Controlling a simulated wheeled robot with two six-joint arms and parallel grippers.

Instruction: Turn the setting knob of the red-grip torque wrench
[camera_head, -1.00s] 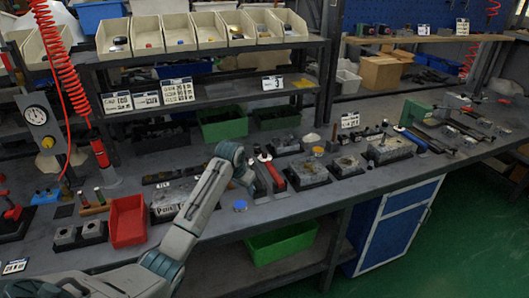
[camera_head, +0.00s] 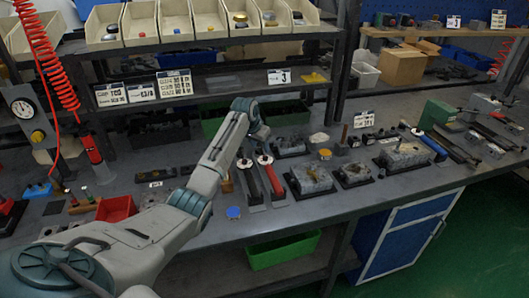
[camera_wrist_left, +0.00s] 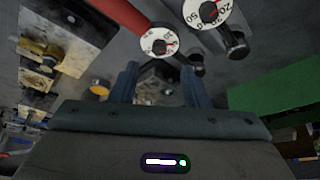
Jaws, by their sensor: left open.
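The red-grip torque wrench lies on the bench in the head view, its red grip (camera_head: 274,180) pointing toward the bench front, beside a dark-gripped wrench (camera_head: 250,182). In the left wrist view the red grip (camera_wrist_left: 112,12) runs toward a white numbered dial (camera_wrist_left: 160,42) with a red pointer. A dark knob-like part (camera_wrist_left: 193,66) sits by that dial, partly behind a finger. A second dial (camera_wrist_left: 207,11) is to the right. My left gripper (camera_head: 261,133) is above the far ends of the wrenches; its open fingers (camera_wrist_left: 160,68) show nothing held. My right gripper is out of view.
Grey valve blocks (camera_head: 312,178) stand right of the wrenches. A blue round cap (camera_head: 233,212) lies near the bench front. A green bin (camera_wrist_left: 272,90) is close on the right in the wrist view. A red bin (camera_head: 116,208) stands left.

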